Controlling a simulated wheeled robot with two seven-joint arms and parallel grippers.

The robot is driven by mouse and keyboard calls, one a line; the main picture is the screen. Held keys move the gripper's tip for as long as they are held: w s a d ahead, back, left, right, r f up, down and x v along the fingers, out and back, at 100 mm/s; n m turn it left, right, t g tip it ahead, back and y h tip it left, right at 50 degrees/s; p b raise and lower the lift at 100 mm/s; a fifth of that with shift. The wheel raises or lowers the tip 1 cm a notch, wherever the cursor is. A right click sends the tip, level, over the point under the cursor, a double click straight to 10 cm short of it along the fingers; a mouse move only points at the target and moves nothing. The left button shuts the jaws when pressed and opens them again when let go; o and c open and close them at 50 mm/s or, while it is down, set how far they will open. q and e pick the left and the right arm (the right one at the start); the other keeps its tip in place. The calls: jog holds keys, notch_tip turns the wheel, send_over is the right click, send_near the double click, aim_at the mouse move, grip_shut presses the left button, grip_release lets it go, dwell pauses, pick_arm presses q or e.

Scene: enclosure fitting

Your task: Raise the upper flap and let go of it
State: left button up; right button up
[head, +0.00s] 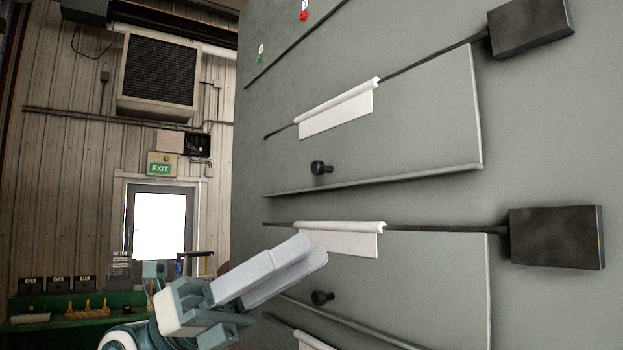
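The upper flap (420,120) is a grey panel on the tall grey enclosure. It hangs down nearly flat against the face, with a lip along its bottom edge. A white hinge piece (337,112) sits at its top edge and a black knob (320,167) near its lower left. My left gripper (312,252) is below and left of this knob, apart from the upper flap, in front of the lower flap (440,270). Its two pale fingers overlap in this view, so the gap between them is hidden. My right gripper is not in view.
The lower flap has its own black knob (322,297), close to my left fingers. Dark blocks (530,27) (556,237) stick out at the right ends of the hinge rods. A green bench (75,325) stands at the far left. The space before the upper flap is clear.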

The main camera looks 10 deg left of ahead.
pick_arm(q)
jog(key=s+a+r+n+t+y, duration=0.1)
jog(key=s+a+r+t+y, duration=0.2)
jog(key=a+r+t+y, duration=0.8)
jog(key=r+t+y, duration=0.1)
jog(key=t+y, duration=0.1)
jog(key=shift+a+r+y, duration=0.3)
jog(key=shift+a+r, duration=0.05)
jog(key=shift+r, duration=0.05)
jog(key=shift+w, duration=0.1)
